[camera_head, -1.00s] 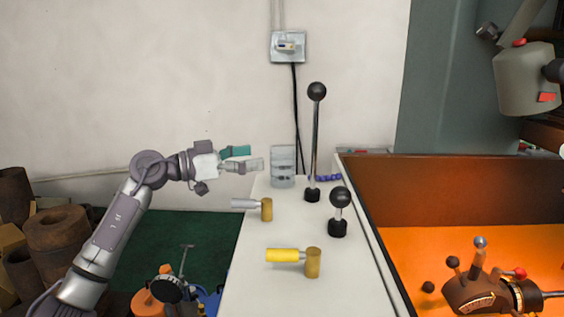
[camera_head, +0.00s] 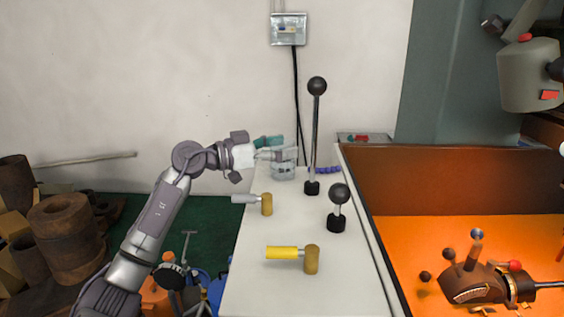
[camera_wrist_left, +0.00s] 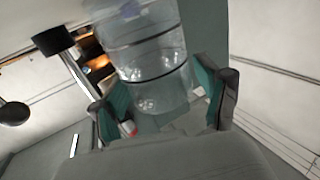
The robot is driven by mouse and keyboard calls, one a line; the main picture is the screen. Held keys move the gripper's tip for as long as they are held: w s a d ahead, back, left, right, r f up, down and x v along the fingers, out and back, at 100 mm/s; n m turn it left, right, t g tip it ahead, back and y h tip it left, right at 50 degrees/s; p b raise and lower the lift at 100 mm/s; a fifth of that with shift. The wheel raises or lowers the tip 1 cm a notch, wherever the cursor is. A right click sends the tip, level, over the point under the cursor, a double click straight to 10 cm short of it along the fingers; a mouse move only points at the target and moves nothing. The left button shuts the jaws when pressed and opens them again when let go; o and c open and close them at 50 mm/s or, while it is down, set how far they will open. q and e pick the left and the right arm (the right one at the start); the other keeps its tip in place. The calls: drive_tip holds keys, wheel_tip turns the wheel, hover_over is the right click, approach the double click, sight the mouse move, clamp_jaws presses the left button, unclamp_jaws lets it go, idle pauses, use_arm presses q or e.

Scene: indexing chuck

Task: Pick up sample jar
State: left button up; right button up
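The sample jar (camera_head: 284,172) is clear and ribbed. It stands at the far left end of the white surface in the head view, partly covered by my left gripper (camera_head: 283,149). In the left wrist view the jar (camera_wrist_left: 150,62) shows large and tilted in the picture, its near end between the two green-padded fingers of my left gripper (camera_wrist_left: 164,103). The fingers are spread apart, and I see a gap beside the jar. I cannot tell whether either finger touches it. My right gripper is in neither view.
A tall black-knobbed lever (camera_head: 315,130) stands just right of the jar. A shorter knobbed lever (camera_head: 338,208), a silver-handled part (camera_head: 252,202) and a yellow-handled part (camera_head: 292,256) are nearer on the white surface (camera_head: 335,290). A wall box (camera_head: 288,29) hangs above.

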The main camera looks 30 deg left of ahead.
use_arm(q)
drive_tip(key=c, duration=0.8)
drive_tip(key=shift+c, duration=0.3)
drive_tip(key=shift+r, duration=0.1)
